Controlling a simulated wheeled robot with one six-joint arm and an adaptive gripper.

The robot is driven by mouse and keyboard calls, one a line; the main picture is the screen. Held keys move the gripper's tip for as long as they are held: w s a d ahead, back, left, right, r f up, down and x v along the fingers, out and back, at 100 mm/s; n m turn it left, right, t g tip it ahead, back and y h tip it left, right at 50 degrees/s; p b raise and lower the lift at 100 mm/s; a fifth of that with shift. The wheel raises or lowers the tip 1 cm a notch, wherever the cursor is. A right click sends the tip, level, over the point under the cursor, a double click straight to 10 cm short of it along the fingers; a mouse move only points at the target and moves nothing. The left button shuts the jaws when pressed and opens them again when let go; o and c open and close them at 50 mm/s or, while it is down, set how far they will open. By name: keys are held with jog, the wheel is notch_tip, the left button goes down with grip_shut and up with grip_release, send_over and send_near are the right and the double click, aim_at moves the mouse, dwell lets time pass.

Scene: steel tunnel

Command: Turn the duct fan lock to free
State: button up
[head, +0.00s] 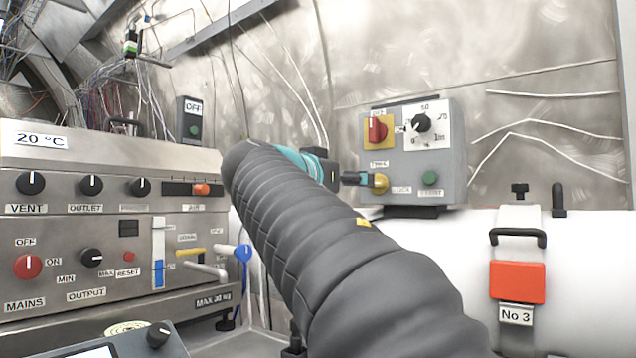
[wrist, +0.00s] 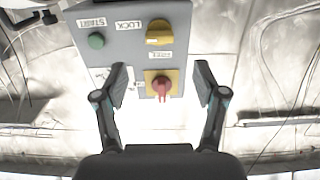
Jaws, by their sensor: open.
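The duct fan lock is a yellow knob (head: 381,184) at the lower left of a grey wall box (head: 445,130). In the wrist view the yellow knob (wrist: 159,32) appears upside down at the top, with FREE below it and LOCK to its left. Its bar looks roughly level, in line with the LOCK label. My gripper (head: 354,179) is beside the knob in the head view, partly hidden by my arm. In the wrist view my gripper (wrist: 162,84) is open and empty, its fingers apart either side of a red switch in the picture. Contact is not visible.
The box also carries the red switch (head: 376,129) on a yellow plate, a black dial (head: 420,123) and a green button (head: 430,178). A steel control panel (head: 105,215) stands at left. A white duct (head: 590,270) with an orange-latched strap lies below right.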

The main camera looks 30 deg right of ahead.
jog(key=p+x, duration=0.2)
jog(key=x, duration=0.7)
jog(key=shift+d, duration=0.3)
jog(key=shift+w, duration=0.15)
jog(key=c, duration=1.1)
